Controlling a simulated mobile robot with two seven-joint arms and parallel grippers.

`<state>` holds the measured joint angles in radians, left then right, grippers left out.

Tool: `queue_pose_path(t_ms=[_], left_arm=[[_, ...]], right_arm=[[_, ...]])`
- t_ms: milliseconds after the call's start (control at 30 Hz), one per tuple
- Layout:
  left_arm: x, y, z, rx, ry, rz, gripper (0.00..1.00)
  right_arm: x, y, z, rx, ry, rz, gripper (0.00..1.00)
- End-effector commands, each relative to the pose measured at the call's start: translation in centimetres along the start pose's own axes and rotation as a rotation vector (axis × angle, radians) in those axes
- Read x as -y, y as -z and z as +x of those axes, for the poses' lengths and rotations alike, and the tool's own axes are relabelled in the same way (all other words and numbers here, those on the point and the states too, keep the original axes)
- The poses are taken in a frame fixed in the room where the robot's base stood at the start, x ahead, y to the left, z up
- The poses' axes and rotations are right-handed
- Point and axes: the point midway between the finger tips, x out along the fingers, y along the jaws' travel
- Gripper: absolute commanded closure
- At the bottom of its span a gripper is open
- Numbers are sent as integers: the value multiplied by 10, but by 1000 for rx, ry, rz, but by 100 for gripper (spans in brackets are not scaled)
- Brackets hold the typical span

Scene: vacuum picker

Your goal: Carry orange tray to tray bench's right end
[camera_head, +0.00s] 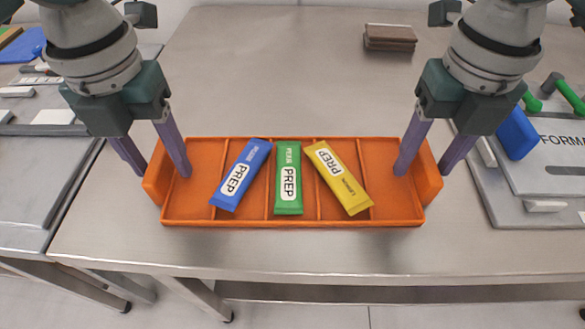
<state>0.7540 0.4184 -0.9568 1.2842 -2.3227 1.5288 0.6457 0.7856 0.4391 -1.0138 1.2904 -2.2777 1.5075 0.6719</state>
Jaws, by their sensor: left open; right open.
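The orange tray (292,222) lies near the front edge of the steel bench (270,70). It has several compartments and a raised handle wall at each end. A blue packet (241,174), a green packet (289,178) and a yellow packet (339,177) lie in it, each marked PREP. My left gripper (160,174) is open, its fingers on either side of the tray's left end wall. My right gripper (429,172) is open, its fingers on either side of the right end wall. Whether any finger touches the tray I cannot tell.
A brown block stack (390,37) stands at the back right of the bench. Another surface with grey panels and blue and green tools (517,133) is at the right. A further bench with small items (45,150) is at the left.

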Motion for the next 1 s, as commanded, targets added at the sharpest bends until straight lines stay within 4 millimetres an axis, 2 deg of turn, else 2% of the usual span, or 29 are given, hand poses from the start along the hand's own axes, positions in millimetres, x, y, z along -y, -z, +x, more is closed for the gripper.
queue_pose_path(t_ms=[67,567,1000], left_arm=[[0,0,0,0,0,0,45],[0,0,0,0,0,0,100],[0,0,-1,0,0,-1,100]], right_arm=[[0,0,0,0,0,0,45],[0,0,0,0,0,0,100],[0,0,-1,0,0,0,100]])
